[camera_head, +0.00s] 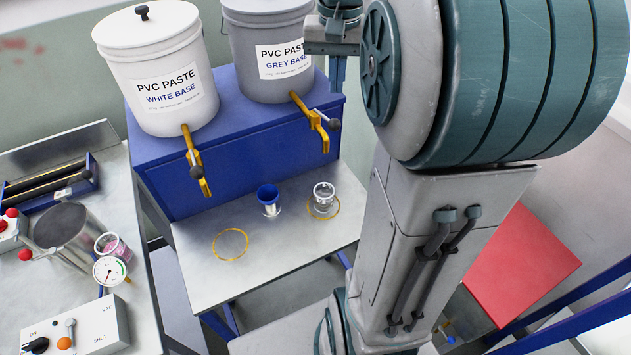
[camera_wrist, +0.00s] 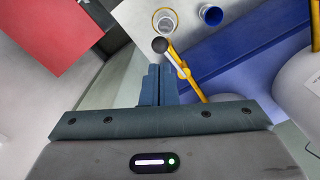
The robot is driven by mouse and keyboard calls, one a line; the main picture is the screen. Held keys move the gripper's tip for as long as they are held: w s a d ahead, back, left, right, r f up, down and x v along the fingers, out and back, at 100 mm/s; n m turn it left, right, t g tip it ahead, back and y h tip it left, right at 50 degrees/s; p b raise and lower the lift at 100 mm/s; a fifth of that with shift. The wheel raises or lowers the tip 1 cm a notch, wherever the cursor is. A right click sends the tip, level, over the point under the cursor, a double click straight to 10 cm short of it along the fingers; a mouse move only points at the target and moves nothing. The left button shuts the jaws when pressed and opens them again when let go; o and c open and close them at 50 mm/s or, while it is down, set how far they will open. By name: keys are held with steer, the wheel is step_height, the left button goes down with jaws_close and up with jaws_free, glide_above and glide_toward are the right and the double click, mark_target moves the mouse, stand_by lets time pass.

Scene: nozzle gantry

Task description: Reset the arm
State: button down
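My gripper (camera_head: 337,72) is at the top of the head view, beside the grey paste bucket (camera_head: 268,45) and partly hidden by my own arm. In the wrist view its two fingers (camera_wrist: 159,85) lie together with nothing seen between them. A clear cup (camera_head: 323,195) stands upright at the right yellow ring on the metal shelf (camera_head: 290,250); it also shows in the wrist view (camera_wrist: 165,20). A blue cup (camera_head: 268,196) stands left of it, also in the wrist view (camera_wrist: 211,15). My gripper is apart from both cups.
A white paste bucket (camera_head: 160,80) and the grey one stand on a blue stand (camera_head: 230,155), with yellow taps (camera_head: 196,165) jutting forward. The left yellow ring (camera_head: 230,245) is empty. A bench with gauge (camera_head: 109,270) and control box is left; a red panel (camera_head: 520,265) is right.

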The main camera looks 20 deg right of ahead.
steer(key=s+a+f+n+t, duration=0.3)
steer(key=s+a+f+n, duration=0.2)
steer(key=s+a+f, duration=0.4)
steer(key=s+a, duration=0.3)
steer(key=shift+s+f+n, duration=0.3)
steer(key=shift+s+n, duration=0.05)
steer(key=shift+n, duration=0.05)
